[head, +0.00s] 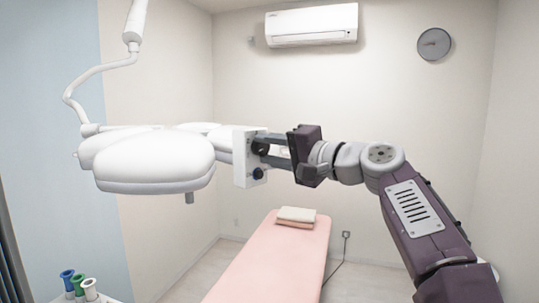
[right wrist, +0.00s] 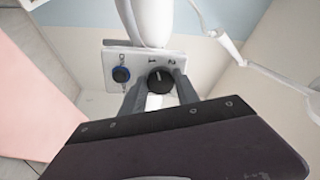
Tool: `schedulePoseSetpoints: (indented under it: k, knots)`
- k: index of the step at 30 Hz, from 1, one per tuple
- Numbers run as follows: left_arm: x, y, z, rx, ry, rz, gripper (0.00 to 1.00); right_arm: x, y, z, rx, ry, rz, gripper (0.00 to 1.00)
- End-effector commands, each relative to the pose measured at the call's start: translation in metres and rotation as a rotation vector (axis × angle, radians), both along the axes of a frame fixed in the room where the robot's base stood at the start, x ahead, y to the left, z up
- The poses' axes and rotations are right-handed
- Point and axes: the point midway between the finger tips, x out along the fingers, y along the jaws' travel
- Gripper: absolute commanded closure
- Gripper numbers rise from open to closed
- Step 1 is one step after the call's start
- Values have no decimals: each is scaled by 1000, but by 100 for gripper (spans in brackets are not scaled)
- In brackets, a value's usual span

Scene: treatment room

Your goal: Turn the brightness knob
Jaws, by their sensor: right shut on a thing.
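The brightness knob (right wrist: 160,80) is a round black dial with a white mark line on a white control panel (right wrist: 116,57). The panel also shows in the head view (head: 240,172), on the right side of the white surgical lamp (head: 155,160). My right gripper (right wrist: 160,88) is shut on the black knob, one finger on each side of it. In the head view my right gripper (head: 268,151) reaches in from the right to the panel. My left gripper is not in view.
The lamp hangs from a jointed white arm (head: 70,95). A pink treatment bed (head: 270,265) with folded towels (head: 297,215) stands below. Blue, green and white items (head: 78,284) stand at the lower left. The air around my right arm looks free.

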Motion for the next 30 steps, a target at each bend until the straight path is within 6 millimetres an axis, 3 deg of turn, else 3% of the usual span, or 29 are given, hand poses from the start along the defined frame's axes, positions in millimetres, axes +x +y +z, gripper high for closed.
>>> schedulePoseSetpoints:
  k: [12, 30]
  knots:
    - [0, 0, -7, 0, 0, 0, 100, 0, 0, 0, -132, -145, -2, 100]
    - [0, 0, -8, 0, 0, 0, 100, 0, 0, 0, -158, -171, -1, 100]
